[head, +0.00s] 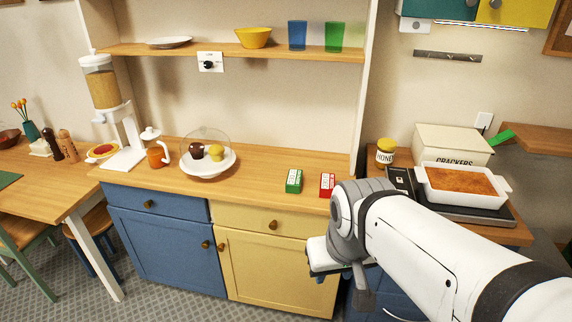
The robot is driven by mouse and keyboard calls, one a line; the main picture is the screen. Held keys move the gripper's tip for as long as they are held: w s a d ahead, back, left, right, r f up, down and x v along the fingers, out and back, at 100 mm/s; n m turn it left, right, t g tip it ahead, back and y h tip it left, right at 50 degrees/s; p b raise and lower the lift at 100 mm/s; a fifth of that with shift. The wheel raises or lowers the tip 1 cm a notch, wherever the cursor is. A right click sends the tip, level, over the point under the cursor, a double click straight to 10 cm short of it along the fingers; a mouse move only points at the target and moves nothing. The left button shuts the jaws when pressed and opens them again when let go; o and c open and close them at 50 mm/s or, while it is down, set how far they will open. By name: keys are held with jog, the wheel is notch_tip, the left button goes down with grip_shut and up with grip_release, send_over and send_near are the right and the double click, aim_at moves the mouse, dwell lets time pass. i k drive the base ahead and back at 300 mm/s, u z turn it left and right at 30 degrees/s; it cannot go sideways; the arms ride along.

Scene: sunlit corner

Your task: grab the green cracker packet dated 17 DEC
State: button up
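A small green packet (293,181) with a white label stands on the wooden counter, right of the cake dome. Its print is too small to read, so I cannot tell its date. A similar red packet (327,185) is just to its right, apart from it. A cream box marked CRACKERS (452,146) stands on the right-hand counter behind the stove. My gripper (326,262) is in front of the yellow cabinet, below the counter edge and well short of the packets. Its fingers are mostly hidden by my wrist, so whether it is open or shut is unclear.
A domed cake stand (208,165) and an orange jug (157,155) stand left on the counter (255,165). A honey jar (386,151) and a white baking dish (463,185) are at right. The counter between dome and green packet is clear. A shelf (225,50) hangs above.

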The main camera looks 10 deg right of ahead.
aim_at(293, 184)
jog(key=z, duration=0.05)
jog(key=i, duration=1)
jog(key=z, duration=0.05)
